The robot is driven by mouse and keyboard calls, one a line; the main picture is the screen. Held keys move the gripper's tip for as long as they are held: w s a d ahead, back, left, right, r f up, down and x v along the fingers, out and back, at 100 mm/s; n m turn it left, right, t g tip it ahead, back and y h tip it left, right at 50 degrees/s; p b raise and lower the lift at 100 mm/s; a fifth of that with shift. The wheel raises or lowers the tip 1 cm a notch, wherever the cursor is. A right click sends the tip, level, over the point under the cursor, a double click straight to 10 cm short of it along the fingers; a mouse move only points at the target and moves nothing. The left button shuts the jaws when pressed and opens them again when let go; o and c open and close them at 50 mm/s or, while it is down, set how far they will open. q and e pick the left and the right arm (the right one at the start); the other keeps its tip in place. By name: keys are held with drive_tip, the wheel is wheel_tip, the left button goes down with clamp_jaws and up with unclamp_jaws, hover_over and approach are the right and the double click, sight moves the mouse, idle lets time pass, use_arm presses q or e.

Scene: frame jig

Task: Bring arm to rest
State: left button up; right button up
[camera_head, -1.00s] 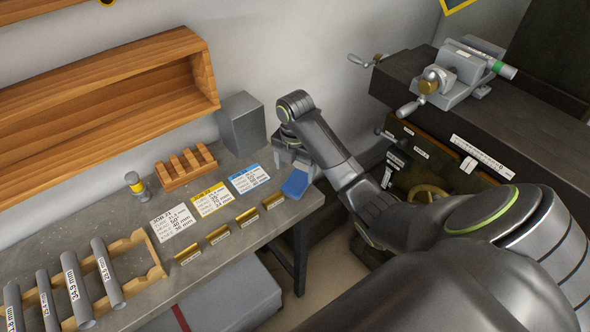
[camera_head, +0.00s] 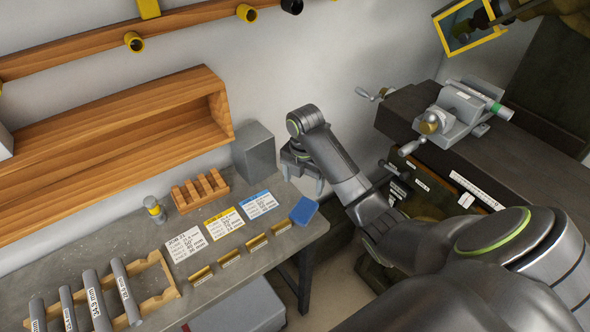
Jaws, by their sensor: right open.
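My right arm comes in from the lower right. Its gripper (camera_head: 302,178) is open and empty, above the right end of the grey workbench (camera_head: 130,240). A blue block (camera_head: 304,211) lies on the bench near its right end, just below the gripper and apart from it. My left gripper is not in view.
Several tubes (camera_head: 95,300) lie on a wooden rack (camera_head: 165,270). Job cards (camera_head: 223,223), brass plates (camera_head: 228,257), a slotted wooden block (camera_head: 200,190), a small bottle (camera_head: 154,209) and a grey box (camera_head: 254,151) stand on the bench. A vise (camera_head: 462,112) sits on the dark right-hand bench.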

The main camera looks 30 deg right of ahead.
drive_tip(key=s+a+f+m+t, duration=0.1)
drive_tip(key=s+f+m, duration=0.3)
drive_tip(key=s+m, duration=0.3)
drive_tip(key=s+a+f+m+t, duration=0.1)
drive_tip(key=s+f+m, duration=0.35)
drive_tip(key=s, duration=0.45)
drive_tip(key=s+r+m+t+h, duration=0.1)
drive_tip(key=s+r+m, duration=0.1)
drive_tip(key=s+m, duration=0.45)
drive_tip(key=s+r+m+t+h, duration=0.1)
drive_tip(key=s+r+m, duration=0.2)
drive_tip(key=s+m, duration=0.35)
wheel_tip(320, 180, down, 29)
drive_tip(key=d+g+b, duration=0.2)
drive_tip(key=b, duration=0.3)
drive_tip(key=s+f+b, duration=0.2)
drive_tip(key=s+f, duration=0.6)
drive_tip(key=f, duration=0.2)
drive_tip(key=s+a+f+y+b, duration=0.1)
drive_tip(key=s+f+b, duration=0.1)
drive_tip(key=s+f, duration=0.5)
drive_tip(key=shift+s+a+f+g, duration=0.25)
drive_tip(key=shift+s+f+g, duration=0.15)
drive_tip(key=shift+f, duration=1.5)
